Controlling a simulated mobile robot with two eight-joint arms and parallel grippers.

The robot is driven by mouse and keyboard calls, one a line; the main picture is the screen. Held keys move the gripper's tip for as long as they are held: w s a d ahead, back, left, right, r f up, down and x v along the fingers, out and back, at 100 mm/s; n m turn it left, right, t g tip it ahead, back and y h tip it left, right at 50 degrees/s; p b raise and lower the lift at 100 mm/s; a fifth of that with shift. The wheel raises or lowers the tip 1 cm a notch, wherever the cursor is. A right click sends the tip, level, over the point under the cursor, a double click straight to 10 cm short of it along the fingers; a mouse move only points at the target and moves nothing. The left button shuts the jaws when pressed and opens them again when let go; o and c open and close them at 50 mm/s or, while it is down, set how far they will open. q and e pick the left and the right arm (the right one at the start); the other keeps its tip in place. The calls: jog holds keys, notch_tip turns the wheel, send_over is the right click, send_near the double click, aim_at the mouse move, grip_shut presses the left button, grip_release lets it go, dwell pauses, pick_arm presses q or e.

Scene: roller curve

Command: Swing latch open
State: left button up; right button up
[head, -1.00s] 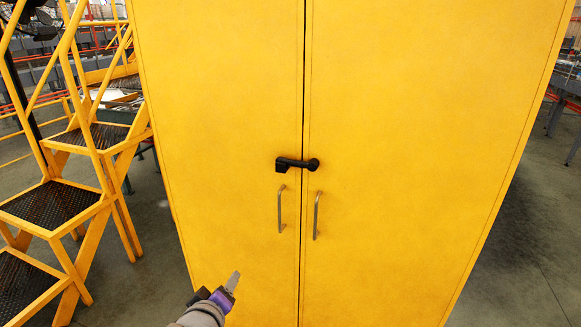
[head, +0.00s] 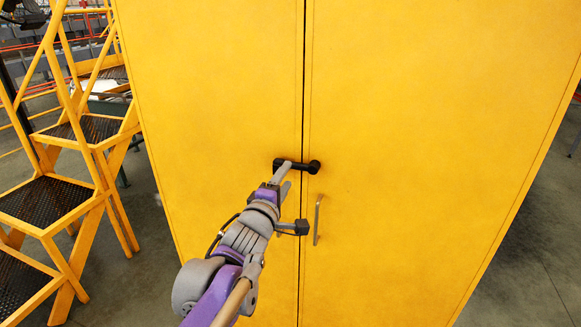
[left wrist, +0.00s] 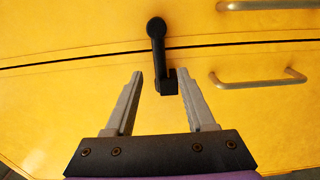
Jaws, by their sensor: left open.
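The black latch (head: 302,167) lies across the seam between the two doors of the yellow cabinet (head: 400,120). Its round pivot is on the right door and its free end reaches onto the left door. My left gripper (head: 284,176) is open at the free end, partly covering it in the head view. In the left wrist view, the latch (left wrist: 157,45) comes down from its round pivot, and its blocky free end sits between the open fingertips (left wrist: 160,73). I cannot tell whether the fingers touch it. My right gripper is not in view.
The right door's metal handle (head: 317,220) stands below the latch; my left arm mostly hides the left door's handle in the head view. Both handles show in the left wrist view. A yellow step ladder (head: 75,150) stands left of the cabinet. Grey floor is free at right.

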aim_at(296, 165)
pick_arm(q)
jog(key=x, duration=0.4)
jog(key=shift+w+d+p, duration=0.1)
jog(key=shift+w+p, duration=0.05)
jog(key=shift+p, duration=0.2)
grip_shut()
dwell(1.2)
